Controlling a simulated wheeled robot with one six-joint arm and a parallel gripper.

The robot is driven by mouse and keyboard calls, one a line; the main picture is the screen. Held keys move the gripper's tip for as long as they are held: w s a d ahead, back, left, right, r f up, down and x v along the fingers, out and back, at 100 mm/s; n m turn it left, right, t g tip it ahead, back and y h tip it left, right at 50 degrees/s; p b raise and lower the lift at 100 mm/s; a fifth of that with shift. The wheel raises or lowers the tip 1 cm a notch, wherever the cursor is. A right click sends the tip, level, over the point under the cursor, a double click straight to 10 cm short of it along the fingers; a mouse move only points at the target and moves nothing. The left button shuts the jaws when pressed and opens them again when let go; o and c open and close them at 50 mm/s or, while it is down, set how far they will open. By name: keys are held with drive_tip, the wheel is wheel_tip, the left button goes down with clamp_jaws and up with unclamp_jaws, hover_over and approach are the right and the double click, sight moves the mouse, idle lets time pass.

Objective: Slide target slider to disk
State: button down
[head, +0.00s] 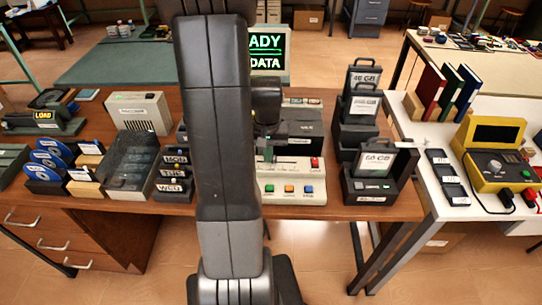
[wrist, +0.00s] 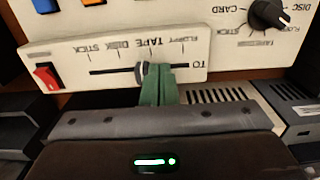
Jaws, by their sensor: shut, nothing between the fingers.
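The target slider (wrist: 142,72) is a small pale knob in a dark slot on a cream panel (wrist: 70,60), whose labels look upside down in the wrist view. It stands between the DISK and TAPE labels, nearer TAPE. My gripper (wrist: 157,85) is shut, with green fingers just right of the knob, close against it; I cannot tell whether they touch. In the head view the panel (head: 298,163) shows right of my arm, which hides part of it. The green fingertips (head: 267,155) show there beside my arm.
A red rocker (wrist: 47,76) sits at the panel's left end. A rotary dial (wrist: 268,14) and coloured buttons (head: 289,188) are on the same console. Black drive docks (head: 375,170) stand to the right, and a disk rack (head: 90,150) and trays to the left.

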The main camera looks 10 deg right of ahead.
drive_tip(key=shift+s+d, duration=0.3)
drive_tip(key=shift+d, duration=0.65)
drive_tip(key=shift+w+a, duration=0.1)
drive_tip(key=shift+a, duration=0.15)
idle(0.5)
wheel_tip(320, 180, up, 7)
drive_tip(key=p, duration=0.5)
drive_tip(key=shift+r, duration=0.1)
drive_tip(key=shift+f, duration=0.25)
wheel_tip(320, 180, down, 7)
drive_tip(key=b, duration=0.5)
drive_tip(key=shift+r, duration=0.1)
drive_tip(key=shift+d, duration=0.25)
